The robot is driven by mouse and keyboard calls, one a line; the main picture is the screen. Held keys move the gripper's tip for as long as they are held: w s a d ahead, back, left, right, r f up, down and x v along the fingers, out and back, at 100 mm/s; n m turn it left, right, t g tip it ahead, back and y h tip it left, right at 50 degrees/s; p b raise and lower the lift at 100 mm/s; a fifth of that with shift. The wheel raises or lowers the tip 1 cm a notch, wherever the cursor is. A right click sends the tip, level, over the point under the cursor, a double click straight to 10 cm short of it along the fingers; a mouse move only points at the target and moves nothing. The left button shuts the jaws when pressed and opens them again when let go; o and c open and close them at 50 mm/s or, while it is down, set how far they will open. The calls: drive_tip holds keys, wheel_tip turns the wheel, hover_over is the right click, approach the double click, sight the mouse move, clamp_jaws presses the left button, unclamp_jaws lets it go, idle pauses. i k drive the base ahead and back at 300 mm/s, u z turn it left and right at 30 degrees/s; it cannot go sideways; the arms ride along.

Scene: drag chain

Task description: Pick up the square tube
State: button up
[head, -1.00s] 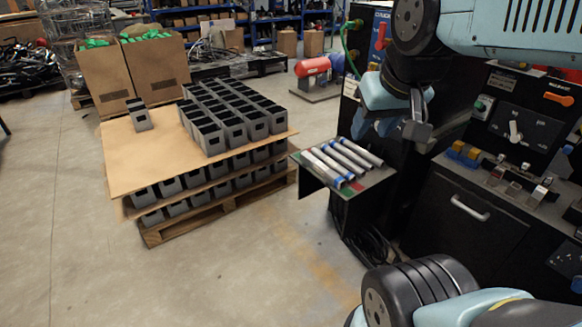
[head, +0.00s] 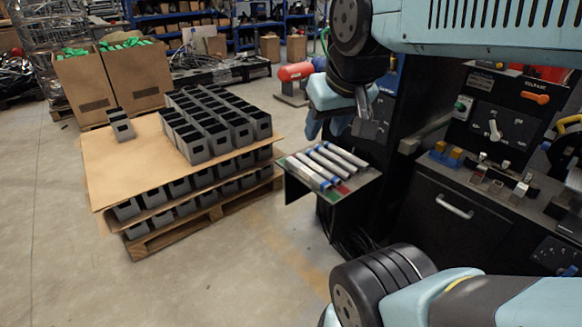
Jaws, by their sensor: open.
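Several long silver tubes (head: 328,163) lie side by side on a small black side table (head: 362,186) in the head view. Some have blue ends. At this size I cannot tell which of them is square in section. My gripper (head: 340,128) is open and empty, hanging above the far right side of the table, apart from the tubes. Nothing hides the tubes.
A pallet with cardboard sheets (head: 105,170) holds rows of grey open boxes (head: 215,125); one grey box (head: 120,124) stands apart. A black machine with a handle (head: 455,206) is close on the right. The floor (head: 190,280) in front is clear.

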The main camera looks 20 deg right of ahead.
sight(315, 180)
drive_tip(key=i, duration=0.85)
drive_tip(key=z, duration=0.05)
